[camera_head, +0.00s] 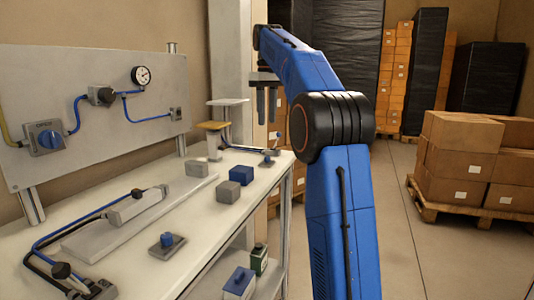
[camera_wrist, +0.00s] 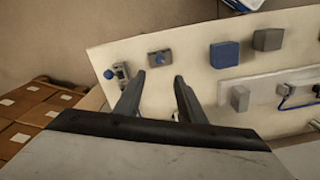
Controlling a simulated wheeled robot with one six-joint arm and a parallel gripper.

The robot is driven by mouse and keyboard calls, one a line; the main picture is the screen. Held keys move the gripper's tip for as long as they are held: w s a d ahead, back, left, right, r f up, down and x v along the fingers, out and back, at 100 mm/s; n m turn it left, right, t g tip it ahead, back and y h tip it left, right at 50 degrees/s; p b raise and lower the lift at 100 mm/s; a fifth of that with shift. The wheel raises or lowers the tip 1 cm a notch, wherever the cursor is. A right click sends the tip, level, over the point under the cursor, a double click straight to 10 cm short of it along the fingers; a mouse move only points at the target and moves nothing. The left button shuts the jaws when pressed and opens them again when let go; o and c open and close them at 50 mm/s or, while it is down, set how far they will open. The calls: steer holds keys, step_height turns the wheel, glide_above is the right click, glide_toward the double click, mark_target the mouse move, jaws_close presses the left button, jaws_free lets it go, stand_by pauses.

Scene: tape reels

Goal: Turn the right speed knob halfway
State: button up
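My gripper (camera_head: 267,118) is above the far right end of the white workbench (camera_head: 215,225), with its fingers pointing down. In the wrist view my gripper (camera_wrist: 160,78) has its two fingers apart and nothing between them. A blue knob on a grey base (camera_wrist: 160,58) shows just past the fingertips, apart from them. A second blue knob (camera_wrist: 109,74) is to its left, beside a small metal fitting. In the head view a small blue knob (camera_head: 267,159) is at the bench's far right, and another (camera_head: 167,240) is at the front. Which is the right speed knob is unclear.
A blue block (camera_head: 241,175) and grey blocks (camera_head: 228,191) sit on the bench. An upright panel (camera_head: 95,145) with a gauge (camera_head: 141,76) and a blue dial (camera_head: 47,138) stands behind. Boxes on a pallet (camera_head: 470,150) are at right, with open floor between.

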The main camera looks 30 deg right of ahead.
mark_target(267, 157)
step_height(267, 157, down, 14)
steer(key=shift+r, duration=0.2)
steer(key=shift+c, duration=0.2)
jaws_close()
